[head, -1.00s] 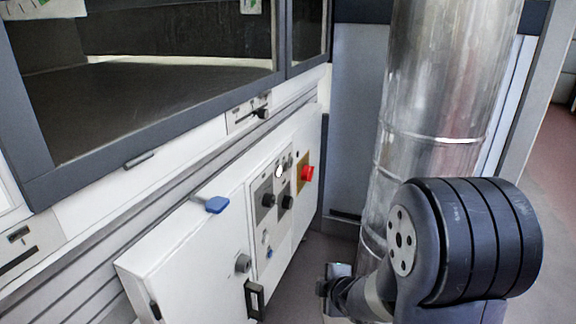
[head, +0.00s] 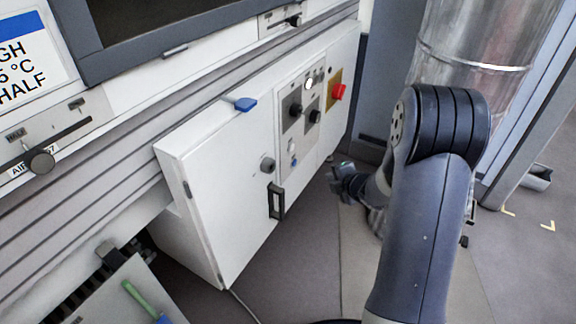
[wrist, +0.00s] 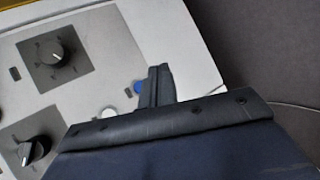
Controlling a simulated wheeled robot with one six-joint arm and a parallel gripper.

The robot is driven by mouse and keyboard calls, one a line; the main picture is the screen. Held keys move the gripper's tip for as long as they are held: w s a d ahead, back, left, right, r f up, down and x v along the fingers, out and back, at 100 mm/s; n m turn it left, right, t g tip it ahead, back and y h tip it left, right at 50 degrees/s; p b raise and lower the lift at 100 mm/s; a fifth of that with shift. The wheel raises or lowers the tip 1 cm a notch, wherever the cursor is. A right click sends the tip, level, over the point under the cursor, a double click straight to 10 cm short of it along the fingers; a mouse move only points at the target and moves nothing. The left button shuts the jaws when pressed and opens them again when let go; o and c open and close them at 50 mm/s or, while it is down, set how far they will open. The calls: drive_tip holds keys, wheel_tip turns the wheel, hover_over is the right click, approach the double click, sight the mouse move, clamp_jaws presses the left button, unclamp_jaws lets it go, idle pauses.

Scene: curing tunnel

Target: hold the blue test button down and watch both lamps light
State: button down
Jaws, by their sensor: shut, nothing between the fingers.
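The blue test button (wrist: 138,87) shows in the wrist view just left of my gripper (wrist: 159,74), whose fingers partly cover it. My gripper is shut and empty. Whether it touches the button cannot be told. Near the panel's top a round pale lamp (head: 309,83) looks bright. Which small round parts are the two lamps, and whether both are lit, is unclear.
The panel has black knobs (wrist: 55,53) and a pale round part (wrist: 108,114) beside the blue button. A red knob (head: 338,91), a black door handle (head: 276,201) and a blue handle (head: 245,104) stick out from the box. A metal duct (head: 470,65) stands behind my arm.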

sight(294, 163)
drive_tip(key=shift+f, duration=0.1)
idle(0.3)
drive_tip(key=w+a+b, duration=0.1)
drive_tip(key=w+a, duration=0.4)
drive_tip(key=a, duration=0.2)
drive_tip(key=shift+w, duration=0.15)
drive_tip(key=shift+a, duration=0.15)
idle(2.0)
drive_tip(key=shift+w+a, duration=0.25)
drive_tip(key=shift+a, duration=0.05)
drive_tip(key=shift+w+a, duration=0.2)
drive_tip(key=shift+a, duration=0.1)
idle(4.0)
